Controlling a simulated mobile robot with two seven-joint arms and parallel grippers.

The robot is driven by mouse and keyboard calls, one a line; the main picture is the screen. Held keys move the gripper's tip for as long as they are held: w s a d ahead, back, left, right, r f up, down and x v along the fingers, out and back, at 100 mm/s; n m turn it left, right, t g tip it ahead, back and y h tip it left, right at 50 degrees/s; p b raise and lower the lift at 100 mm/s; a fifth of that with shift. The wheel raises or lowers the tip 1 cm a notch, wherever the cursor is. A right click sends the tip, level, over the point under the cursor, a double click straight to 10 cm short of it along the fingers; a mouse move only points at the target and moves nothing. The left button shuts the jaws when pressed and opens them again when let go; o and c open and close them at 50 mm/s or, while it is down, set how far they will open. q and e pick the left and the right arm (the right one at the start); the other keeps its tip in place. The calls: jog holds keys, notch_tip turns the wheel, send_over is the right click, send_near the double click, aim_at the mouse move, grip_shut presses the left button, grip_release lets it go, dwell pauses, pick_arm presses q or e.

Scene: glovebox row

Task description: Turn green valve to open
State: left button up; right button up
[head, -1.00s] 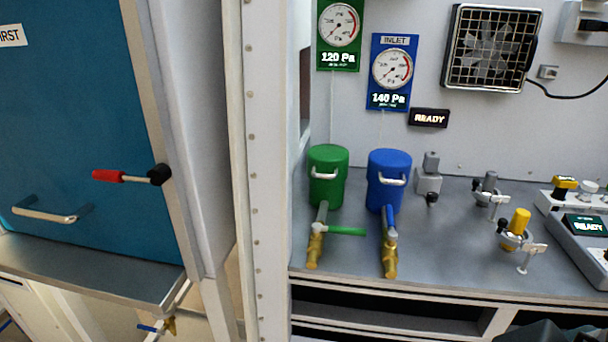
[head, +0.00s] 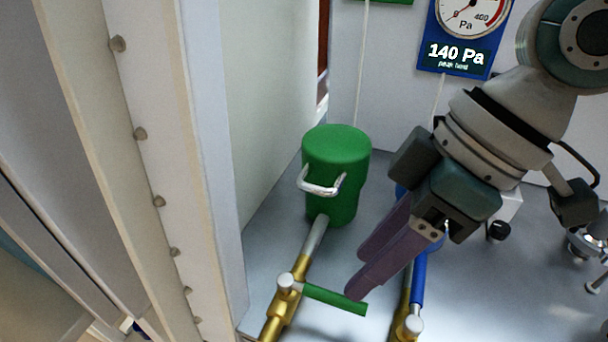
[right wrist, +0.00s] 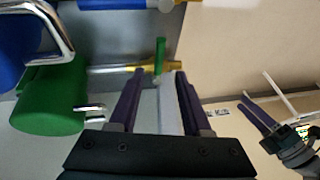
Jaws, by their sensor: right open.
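The green valve is a green lever handle (head: 336,299) on a brass fitting (head: 285,300), on the pipe from the green canister (head: 336,180). The handle lies crosswise to the pipe, its free end to the right. My right gripper (head: 358,274) is open and empty, with purple fingers just above the handle's free end. In the right wrist view the handle (right wrist: 160,55) shows ahead, between the fingertips (right wrist: 164,74) in the picture; contact cannot be told. What looks like my left gripper (right wrist: 255,118) is at the right of that view, its opening unclear.
The blue canister is mostly hidden behind the gripper. A white post (head: 165,170) stands left of the green pipe. The grey bench (head: 545,270) is partly clear at right.

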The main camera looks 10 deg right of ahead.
aim_at(334, 294)
jog(key=x, duration=0.5)
jog(key=shift+f, duration=0.15)
jog(key=shift+w, duration=0.1)
grip_shut()
dwell(1.2)
